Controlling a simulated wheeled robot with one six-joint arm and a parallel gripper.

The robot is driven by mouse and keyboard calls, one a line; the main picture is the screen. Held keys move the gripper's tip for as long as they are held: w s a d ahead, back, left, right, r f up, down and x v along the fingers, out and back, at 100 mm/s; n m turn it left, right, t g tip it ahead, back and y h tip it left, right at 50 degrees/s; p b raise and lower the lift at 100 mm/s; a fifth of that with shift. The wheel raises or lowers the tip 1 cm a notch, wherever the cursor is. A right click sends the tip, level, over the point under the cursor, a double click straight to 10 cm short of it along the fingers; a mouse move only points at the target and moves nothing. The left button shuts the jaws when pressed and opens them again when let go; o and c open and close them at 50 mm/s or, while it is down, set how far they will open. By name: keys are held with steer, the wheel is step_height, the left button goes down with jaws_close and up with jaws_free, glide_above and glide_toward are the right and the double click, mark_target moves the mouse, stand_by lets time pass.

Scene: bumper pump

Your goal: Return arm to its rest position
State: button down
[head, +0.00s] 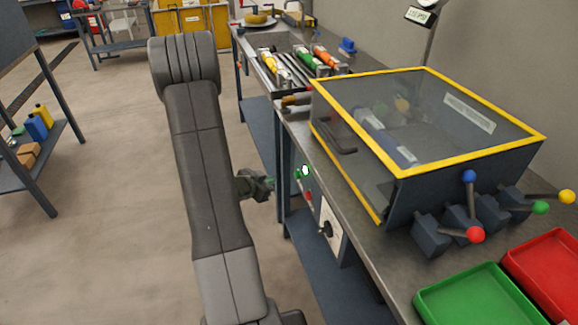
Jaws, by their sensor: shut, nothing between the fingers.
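My arm rises through the middle of the head view, with its dark links to the left of the workbench. My gripper (268,187) sticks out from behind the arm toward the bench front. It is shut and holds nothing. A lit green button (305,171) is on the bench's front panel, a short way right of the fingertips. I cannot tell the exact gap between them. Part of the wrist is hidden behind my arm.
A yellow-edged clear guard (430,110) covers the bench, with ball-topped levers (475,234) in front. A green tray (480,300) and a red tray (548,262) sit at lower right. A dial (327,229) is on the front panel. The floor (110,200) left of my arm is clear.

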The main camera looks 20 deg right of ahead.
steer(key=shift+d, duration=0.15)
steer(key=shift+a, duration=2.05)
